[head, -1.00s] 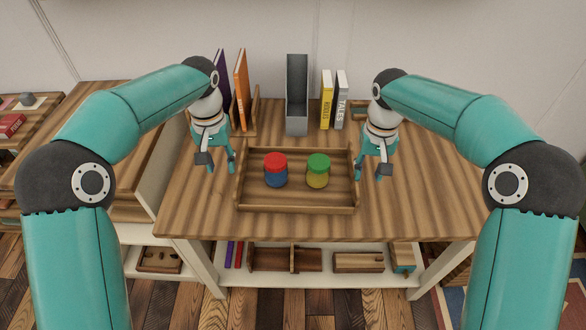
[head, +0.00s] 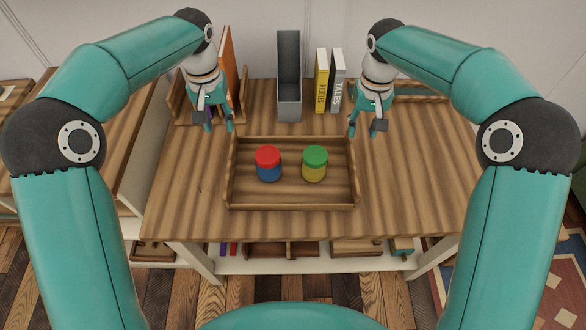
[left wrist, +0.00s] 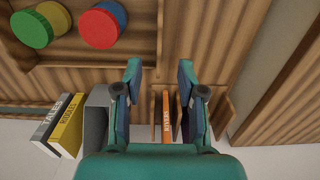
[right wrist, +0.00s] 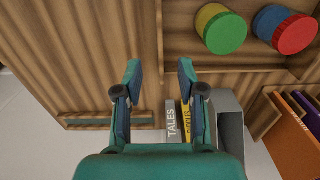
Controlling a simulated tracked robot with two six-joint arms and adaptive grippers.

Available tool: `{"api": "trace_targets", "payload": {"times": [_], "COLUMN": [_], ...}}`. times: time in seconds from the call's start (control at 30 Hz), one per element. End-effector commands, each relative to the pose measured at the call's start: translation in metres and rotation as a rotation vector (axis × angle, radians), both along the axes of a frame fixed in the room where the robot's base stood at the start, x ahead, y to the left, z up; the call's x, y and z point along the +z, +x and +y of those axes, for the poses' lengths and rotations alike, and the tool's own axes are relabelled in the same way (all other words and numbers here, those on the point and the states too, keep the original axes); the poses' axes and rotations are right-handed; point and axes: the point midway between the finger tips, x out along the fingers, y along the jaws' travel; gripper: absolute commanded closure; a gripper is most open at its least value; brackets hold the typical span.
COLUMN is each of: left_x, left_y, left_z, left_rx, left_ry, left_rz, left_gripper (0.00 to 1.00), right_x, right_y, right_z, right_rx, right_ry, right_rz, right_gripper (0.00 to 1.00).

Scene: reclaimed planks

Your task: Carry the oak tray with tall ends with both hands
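The oak tray (head: 290,206) with raised ends lies flat on the wooden table. In it stand a blue jar with a red lid (head: 268,163) and a yellow jar with a green lid (head: 314,164), side by side. Part of the tray (right wrist: 235,78) shows in the right wrist view, and in the left wrist view (left wrist: 95,61). My left gripper (head: 218,127) is open and empty, near the tray's back left corner. My right gripper (head: 364,130) is open and empty, near its back right corner. Neither touches the tray.
Behind the tray stand a grey file holder (head: 289,75), a yellow book (head: 320,80), a grey book (head: 336,80) and an orange book (head: 227,62) in a wooden rack. The tabletop (head: 415,180) is clear right of the tray. A low shelf (head: 300,262) holds wooden items.

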Motion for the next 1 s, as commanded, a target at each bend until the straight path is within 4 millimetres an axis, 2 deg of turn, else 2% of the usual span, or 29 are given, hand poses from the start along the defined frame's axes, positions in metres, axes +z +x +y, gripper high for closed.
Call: {"api": "trace_targets", "payload": {"times": [0.17, 0.27, 0.8, 1.0], "left_x": [-0.01, -0.022, -0.126, -0.154], "left_y": [-0.001, -0.002, -0.002, -0.002], "left_z": [0.002, 0.003, 0.003, 0.003], "left_rx": [0.003, 0.003, 0.006, 0.005], "left_ry": [0.001, 0.001, 0.0, 0.0], "left_rz": [0.003, 0.004, 0.005, 0.003], "left_gripper": [0.6, 0.6, 0.6, 0.6], "right_x": [-0.01, -0.023, -0.126, -0.154], "right_y": [0.001, 0.001, 0.0, 0.001], "right_z": [0.002, 0.002, 0.003, 0.003], "right_rx": [0.004, 0.005, 0.007, 0.005], "right_ry": [-0.001, -0.001, -0.001, 0.0], "right_rz": [0.001, 0.004, 0.005, 0.003], "right_gripper": [0.6, 0.6, 0.6, 0.6]}}
